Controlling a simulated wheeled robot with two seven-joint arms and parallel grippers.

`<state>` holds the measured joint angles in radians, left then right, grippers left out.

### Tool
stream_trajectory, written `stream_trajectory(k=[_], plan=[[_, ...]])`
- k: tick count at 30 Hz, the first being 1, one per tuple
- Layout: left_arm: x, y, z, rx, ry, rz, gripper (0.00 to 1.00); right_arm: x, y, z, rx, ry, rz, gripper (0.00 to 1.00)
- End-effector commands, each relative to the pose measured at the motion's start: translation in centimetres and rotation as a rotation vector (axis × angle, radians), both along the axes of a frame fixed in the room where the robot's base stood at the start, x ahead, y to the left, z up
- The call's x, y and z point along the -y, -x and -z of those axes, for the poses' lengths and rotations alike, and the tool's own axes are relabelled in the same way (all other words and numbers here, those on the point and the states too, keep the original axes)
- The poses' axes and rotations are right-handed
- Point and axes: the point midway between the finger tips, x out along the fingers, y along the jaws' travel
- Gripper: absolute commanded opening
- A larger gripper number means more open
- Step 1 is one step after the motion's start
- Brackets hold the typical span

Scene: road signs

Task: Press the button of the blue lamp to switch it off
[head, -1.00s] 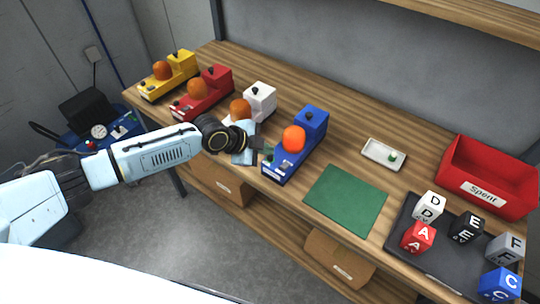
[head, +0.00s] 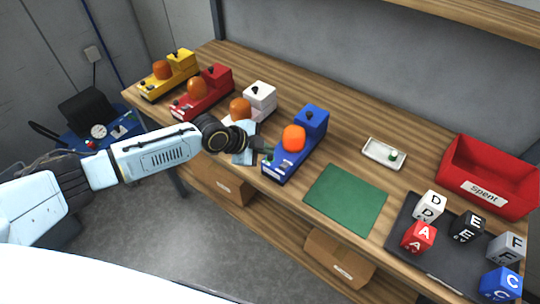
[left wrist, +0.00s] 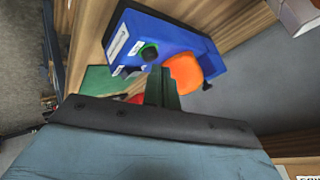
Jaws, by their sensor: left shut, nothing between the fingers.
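The blue lamp (head: 312,124) stands near the front of the bench, with an orange dome (head: 294,138) that looks brighter than the other domes. In the left wrist view, the lamp's blue body (left wrist: 172,38) shows a round green button (left wrist: 149,52) in a dark ring, beside white labels and the orange dome (left wrist: 185,72). My left gripper (head: 266,147) is shut and empty, at the lamp's front left end. Its fingertips (left wrist: 161,70) appear just below the button in the wrist view; I cannot tell whether they touch it. My right gripper is out of view.
White (head: 262,97), red (head: 217,78) and yellow (head: 182,62) lamps stand to the left, the white one close behind my gripper. A green mat (head: 345,199), a small white tray (head: 372,155), a red crate (head: 482,165) and a dark tray (head: 405,240) with lettered cubes lie right.

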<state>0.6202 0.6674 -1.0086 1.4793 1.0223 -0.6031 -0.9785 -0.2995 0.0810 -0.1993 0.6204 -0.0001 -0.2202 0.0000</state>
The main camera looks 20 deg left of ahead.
Motion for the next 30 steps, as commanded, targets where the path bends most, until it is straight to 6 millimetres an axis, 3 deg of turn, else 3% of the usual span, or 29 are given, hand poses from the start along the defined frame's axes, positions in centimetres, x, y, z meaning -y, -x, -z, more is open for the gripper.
stream_trajectory(k=[4, 30], plan=[[0.00, 0.01, 0.67, 0.000, 0.000, 0.000, 0.00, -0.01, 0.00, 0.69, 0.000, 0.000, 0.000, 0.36], [-0.02, 0.04, 0.51, -0.001, -0.001, 0.000, 0.00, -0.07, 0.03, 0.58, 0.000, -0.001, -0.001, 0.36]])
